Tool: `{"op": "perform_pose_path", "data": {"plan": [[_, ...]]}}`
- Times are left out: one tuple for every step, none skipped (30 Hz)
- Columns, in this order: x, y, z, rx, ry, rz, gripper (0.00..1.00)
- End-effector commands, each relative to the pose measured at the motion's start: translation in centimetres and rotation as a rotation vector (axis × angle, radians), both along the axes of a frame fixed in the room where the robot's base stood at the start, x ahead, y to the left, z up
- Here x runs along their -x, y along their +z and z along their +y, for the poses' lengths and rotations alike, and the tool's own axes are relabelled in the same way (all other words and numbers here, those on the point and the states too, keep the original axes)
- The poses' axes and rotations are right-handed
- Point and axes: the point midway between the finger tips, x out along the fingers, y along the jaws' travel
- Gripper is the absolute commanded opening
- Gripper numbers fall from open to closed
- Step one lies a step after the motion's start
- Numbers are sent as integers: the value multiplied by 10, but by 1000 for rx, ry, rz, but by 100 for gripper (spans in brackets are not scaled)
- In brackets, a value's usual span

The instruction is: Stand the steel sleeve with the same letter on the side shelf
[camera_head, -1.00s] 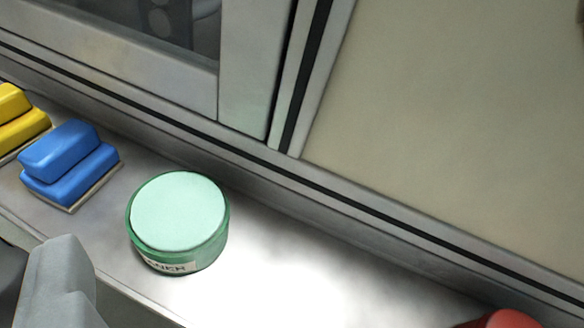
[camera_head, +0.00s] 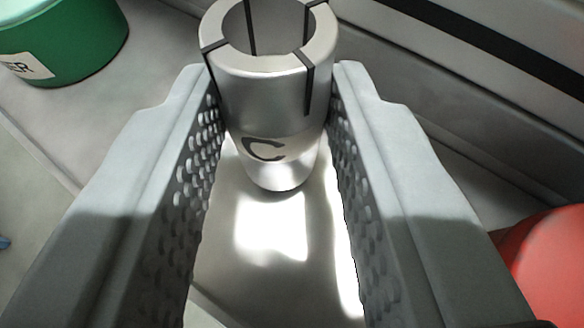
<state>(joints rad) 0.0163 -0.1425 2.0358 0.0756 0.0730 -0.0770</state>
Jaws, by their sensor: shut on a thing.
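A steel sleeve (camera_head: 265,95) marked with a black letter C stands upright between the fingers of my gripper (camera_head: 275,115). It is a bright cylinder with a hollow top and dark slots in its upper part. The gripper is shut on it, one grey perforated finger on each side. The sleeve is over the grey metal shelf (camera_head: 150,115). Whether its base rests on the shelf or hangs just above it, I cannot tell.
A green round tub (camera_head: 70,40) with a partly readable white label stands at the upper left. A red rounded object (camera_head: 550,265) is at the lower right, close to the right finger. A grey frame with a dark strip (camera_head: 480,45) runs along the back.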

Motion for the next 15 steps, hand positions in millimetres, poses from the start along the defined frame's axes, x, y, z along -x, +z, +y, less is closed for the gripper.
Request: {"op": "perform_pose_path", "data": {"plan": [[0, -6, 0, -2, -1, 1, 4], [0, -8, 0, -1, 0, 0, 4], [0, -10, 0, 0, -1, -1, 4], [0, -11, 0, 0, -1, -1, 4], [0, -11, 0, 0, -1, -1, 4], [0, -10, 0, 0, -1, -1, 4], [0, -10, 0, 0, -1, -1, 4], [0, -10, 0, 0, -1, -1, 4], [0, -10, 0, 0, -1, -1, 4], [0, -10, 0, 0, -1, -1, 4], [0, -11, 0, 0, -1, -1, 4], [0, -12, 0, 0, 0, 0, 4], [0, -13, 0, -1, 0, 0, 4], [0, -14, 0, -1, 0, 0, 4], [0, -13, 0, -1, 0, 0, 34]]}}
